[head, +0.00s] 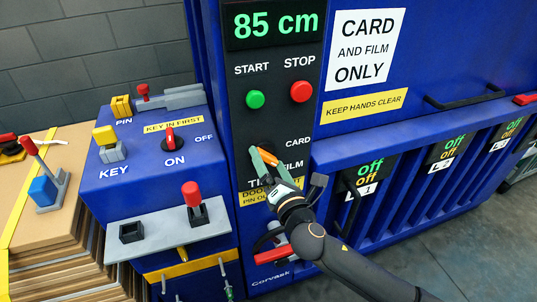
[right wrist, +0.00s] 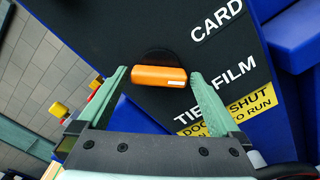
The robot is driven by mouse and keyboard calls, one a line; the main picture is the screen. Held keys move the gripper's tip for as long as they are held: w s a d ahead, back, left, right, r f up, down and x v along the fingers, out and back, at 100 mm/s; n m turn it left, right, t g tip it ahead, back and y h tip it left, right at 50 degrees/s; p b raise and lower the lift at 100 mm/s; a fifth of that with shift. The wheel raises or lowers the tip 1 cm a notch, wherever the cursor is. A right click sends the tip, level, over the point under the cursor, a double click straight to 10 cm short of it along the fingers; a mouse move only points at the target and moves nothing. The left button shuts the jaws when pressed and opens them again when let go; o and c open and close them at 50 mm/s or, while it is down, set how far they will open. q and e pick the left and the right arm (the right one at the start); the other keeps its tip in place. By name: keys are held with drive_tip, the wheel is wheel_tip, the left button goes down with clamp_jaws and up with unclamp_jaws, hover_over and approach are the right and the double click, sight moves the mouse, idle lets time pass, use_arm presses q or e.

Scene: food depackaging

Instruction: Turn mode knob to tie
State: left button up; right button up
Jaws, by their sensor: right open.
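The mode knob (head: 268,158) is an orange bar on the dark panel, beside the labels CARD, FILM and TIE. In the right wrist view the knob (right wrist: 158,75) lies nearly level, its white-marked end on the right, roughly toward FILM. My right gripper (head: 265,163) is at the knob, partly covering it and the TIE label in the head view. In the right wrist view the green fingers of the right gripper (right wrist: 159,75) are open, one at each end of the knob, with small gaps visible. My left gripper is not in view.
Above the knob are a green START button (head: 255,99), a red STOP button (head: 301,92) and an 85 cm display (head: 276,25). A red key switch (head: 170,140) sits on the blue box at left. A black handle (head: 352,203) stands out at right, near my right arm.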

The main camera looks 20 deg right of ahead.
drive_tip(key=shift+w, duration=0.15)
drive_tip(key=c, duration=1.1)
drive_tip(key=shift+c, duration=0.2)
drive_tip(key=shift+m, duration=0.3)
drive_tip(key=m, duration=0.4)
drive_tip(key=shift+b, duration=0.3)
drive_tip(key=shift+r+m, duration=0.1)
drive_tip(key=shift+m, duration=2)
